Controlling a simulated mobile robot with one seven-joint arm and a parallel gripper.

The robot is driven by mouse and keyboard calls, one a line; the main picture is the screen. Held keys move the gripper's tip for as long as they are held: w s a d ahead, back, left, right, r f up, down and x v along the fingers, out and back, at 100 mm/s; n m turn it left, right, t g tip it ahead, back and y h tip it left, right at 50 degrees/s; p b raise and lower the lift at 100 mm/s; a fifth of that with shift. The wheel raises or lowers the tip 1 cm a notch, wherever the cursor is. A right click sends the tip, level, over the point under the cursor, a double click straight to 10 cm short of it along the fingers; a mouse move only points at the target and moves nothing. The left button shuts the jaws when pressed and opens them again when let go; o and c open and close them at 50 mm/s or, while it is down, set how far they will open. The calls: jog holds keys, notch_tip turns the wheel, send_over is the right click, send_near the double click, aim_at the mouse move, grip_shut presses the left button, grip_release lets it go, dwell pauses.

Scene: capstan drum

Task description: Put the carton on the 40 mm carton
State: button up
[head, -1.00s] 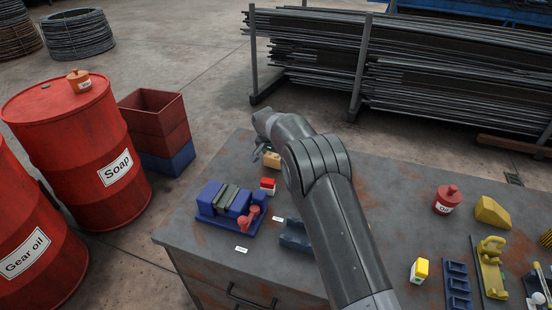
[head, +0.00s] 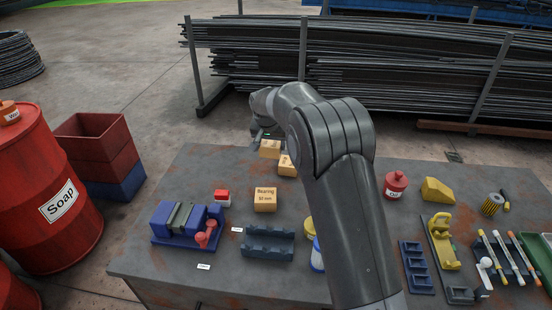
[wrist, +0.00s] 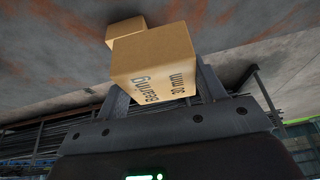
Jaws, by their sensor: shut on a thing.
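My gripper (head: 262,134) is at the back left of the workbench, its fingers partly hidden by my own wrist. The held carton appears in the head view (head: 269,149) just below my fingers. A second carton (head: 288,165) stands close to its right, partly behind my arm, its size unreadable. A third carton (head: 265,199), lettered "Bearing" with a size in mm, stands nearer. Another carton (wrist: 124,30) shows behind the held one.
A blue vise (head: 186,224) and a red-and-white box (head: 222,198) are at the left. A dark blue slotted holder (head: 268,243) lies in front of the cartons. A red can (head: 396,185) and a yellow wedge (head: 437,190) stand right of my arm. Stacked bars lie behind the bench.

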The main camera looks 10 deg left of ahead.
jog(key=w+d+r, duration=0.1)
jog(key=d+r, duration=0.1)
jog(key=d, duration=0.6)
jog(key=w+d+r, duration=0.1)
jog(key=d+r, duration=0.1)
jog(key=d, duration=0.7)
jog(key=shift+n, duration=0.3)
jog(key=w+a+f, duration=0.1)
jog(key=a+f, duration=0.1)
jog(key=a, duration=0.1)
jog(key=w+a+f, duration=0.1)
jog(key=a+f, duration=0.2)
jog(key=a, duration=0.1)
jog(key=w+a+f, duration=0.1)
jog(key=a+f, duration=0.1)
jog(key=a, duration=0.2)
jog(key=shift+f, duration=2.1)
jog(key=shift+f, duration=0.15)
jog(key=o, duration=1)
jog(key=shift+o, duration=0.2)
